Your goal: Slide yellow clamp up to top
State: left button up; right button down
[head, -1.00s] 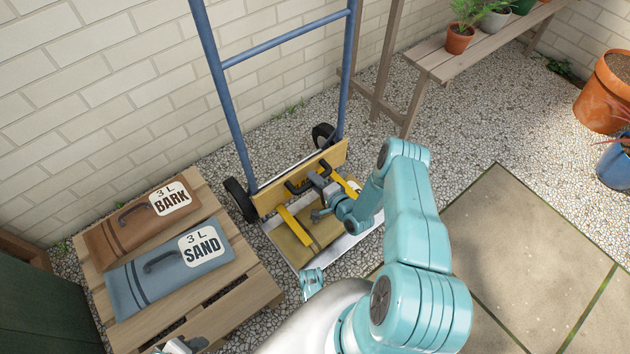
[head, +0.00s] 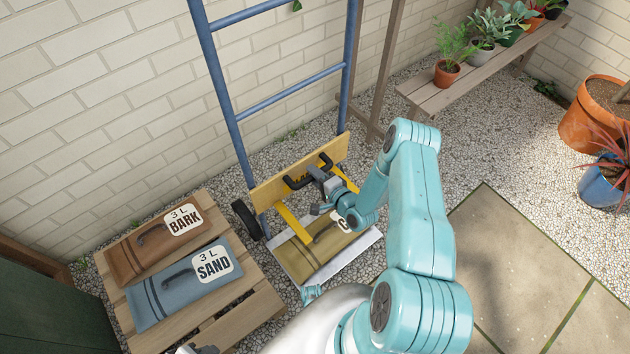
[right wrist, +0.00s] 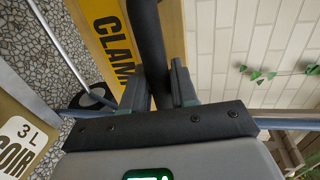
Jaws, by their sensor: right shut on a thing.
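The yellow clamp (head: 277,188) is a wide yellow board with a black handle (head: 296,183) and two yellow arms, across the blue hand truck's (head: 236,140) lower frame. My right gripper (head: 315,174) is shut on the handle, in front of the board. In the right wrist view the fingers (right wrist: 158,88) close around the black bar (right wrist: 148,40), beside the yellow face lettered "CLAM" (right wrist: 112,45). The clamp stands above the olive bag (head: 303,262) on the truck's base plate.
A wooden pallet table (head: 235,292) at left holds a brown bark bag (head: 135,255) and a blue sand bag (head: 165,298). The truck's rails and crossbars rise in front of the brick wall. A plant bench (head: 450,92) stands at right, with gravel around.

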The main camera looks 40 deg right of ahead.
notch_tip(320, 180, up, 22)
jog(key=p, duration=1.1)
jog(key=shift+d+r+p, duration=0.15)
jog(key=shift+r+p, duration=0.05)
jog(key=shift+p, duration=0.1)
jog(key=shift+w, duration=0.15)
jog(key=c, duration=1)
grip_release()
jog(key=shift+r, duration=0.1)
jog(key=shift+f, duration=0.2)
jog(key=v, duration=1.6)
jog(key=shift+s+a+r, duration=0.1)
jog(key=shift+s+a, duration=0.1)
jog(key=shift+s, duration=0.05)
